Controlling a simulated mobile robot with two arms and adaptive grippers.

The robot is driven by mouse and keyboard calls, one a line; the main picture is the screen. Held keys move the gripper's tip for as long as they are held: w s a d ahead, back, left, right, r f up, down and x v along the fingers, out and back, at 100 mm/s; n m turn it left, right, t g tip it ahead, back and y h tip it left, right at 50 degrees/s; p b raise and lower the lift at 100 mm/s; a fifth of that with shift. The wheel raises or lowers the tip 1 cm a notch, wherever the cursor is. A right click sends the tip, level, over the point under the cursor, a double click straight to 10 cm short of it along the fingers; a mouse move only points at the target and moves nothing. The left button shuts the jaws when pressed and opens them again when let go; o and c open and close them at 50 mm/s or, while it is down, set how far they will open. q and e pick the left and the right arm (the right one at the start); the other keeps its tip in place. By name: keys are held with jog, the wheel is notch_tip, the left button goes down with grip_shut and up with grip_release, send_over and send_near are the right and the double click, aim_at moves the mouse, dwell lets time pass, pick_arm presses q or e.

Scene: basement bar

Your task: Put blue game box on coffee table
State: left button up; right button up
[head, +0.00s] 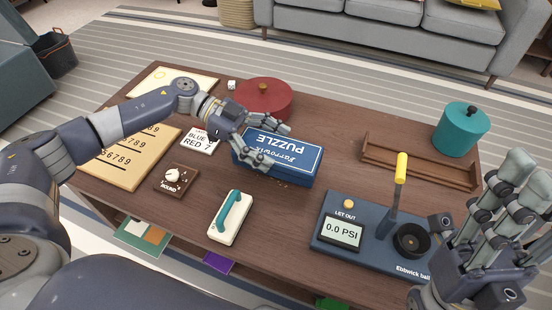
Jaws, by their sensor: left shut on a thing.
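The blue game box (300,170), with white "PUZZLE" lettering that reads upside down, is at the middle of the wooden coffee table (300,215). My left gripper (268,145) is shut on the box at its left side, with fingers over its top. The box is on or just above the tabletop; I cannot tell whether its underside touches. My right gripper (500,215) is at the right edge of the picture, empty, with its fingers pointing up and apart.
A red lidded pot (264,98) stands behind the box, and a teal pot (461,129) at the back right. A wooden rack (420,165) and a blue pump device (365,240) lie to the right. A white-and-teal brush (230,218) lies in front. A grey sofa (385,35) is behind.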

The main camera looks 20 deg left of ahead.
aim_at(276, 156)
pick_arm(q)
jog(key=shift+w+d+f, duration=0.1)
jog(key=shift+w+d, duration=0.05)
jog(key=shift+d, duration=0.4)
notch_tip(276, 156, down, 3)
jog(key=shift+f+b, duration=0.1)
jog(key=shift+b, duration=1.1)
jog(key=shift+f, duration=0.15)
jog(key=o, duration=1.4)
